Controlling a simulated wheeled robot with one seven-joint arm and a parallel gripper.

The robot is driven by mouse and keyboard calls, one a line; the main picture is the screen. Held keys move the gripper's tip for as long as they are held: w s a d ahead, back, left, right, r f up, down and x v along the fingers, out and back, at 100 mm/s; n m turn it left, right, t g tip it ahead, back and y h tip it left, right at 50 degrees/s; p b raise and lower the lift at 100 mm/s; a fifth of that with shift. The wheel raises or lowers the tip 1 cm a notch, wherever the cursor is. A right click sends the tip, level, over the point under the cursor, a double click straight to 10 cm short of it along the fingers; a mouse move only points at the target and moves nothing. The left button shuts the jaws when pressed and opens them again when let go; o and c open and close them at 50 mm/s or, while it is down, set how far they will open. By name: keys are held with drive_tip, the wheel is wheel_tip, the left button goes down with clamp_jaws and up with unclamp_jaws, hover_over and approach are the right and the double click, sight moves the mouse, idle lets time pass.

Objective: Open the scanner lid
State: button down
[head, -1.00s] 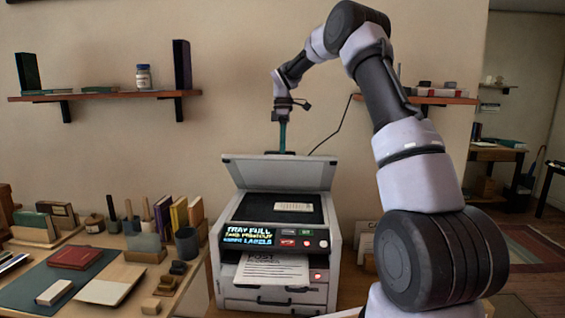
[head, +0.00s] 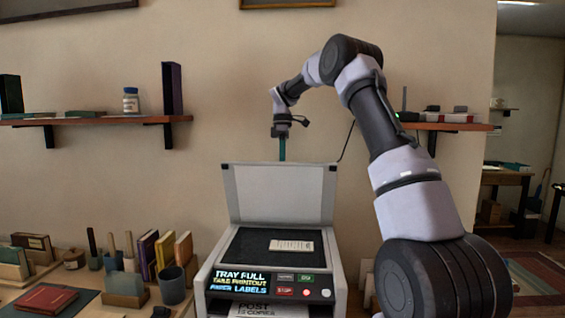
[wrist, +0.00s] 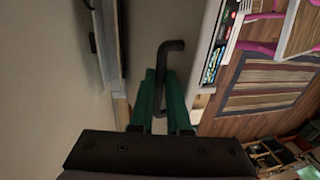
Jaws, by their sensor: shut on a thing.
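The scanner (head: 340,270) stands in the middle of the head view with its dark bed exposed. Its grey lid (head: 280,195) is raised steeply at the back, close to upright. A pale card (head: 292,245) lies on the bed. My gripper (head: 282,155) reaches down behind the top edge of the lid, and its tips are hidden there. In the wrist view my gripper's green fingers (wrist: 161,88) are shut on a dark bent handle (wrist: 169,48) beside the lid.
A wall shelf (head: 90,120) holding books and a jar is at the left, and another shelf (head: 450,127) is behind my arm. Books and a dark cup (head: 172,285) crowd the desk left of the scanner. The scanner's front panel (head: 270,284) shows lit text.

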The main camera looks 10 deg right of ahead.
drive_tip(key=shift+w+d, duration=0.2)
drive_tip(key=shift+d, duration=0.1)
drive_tip(key=c, duration=1.3)
unclamp_jaws()
drive_tip(key=o, duration=0.4)
drive_tip(key=shift+w+f, duration=0.15)
drive_tip(key=shift+w, duration=0.05)
drive_tip(key=shift+s+a, duration=0.1)
drive_tip(key=shift+a, duration=0.05)
drive_tip(key=v, duration=1.1)
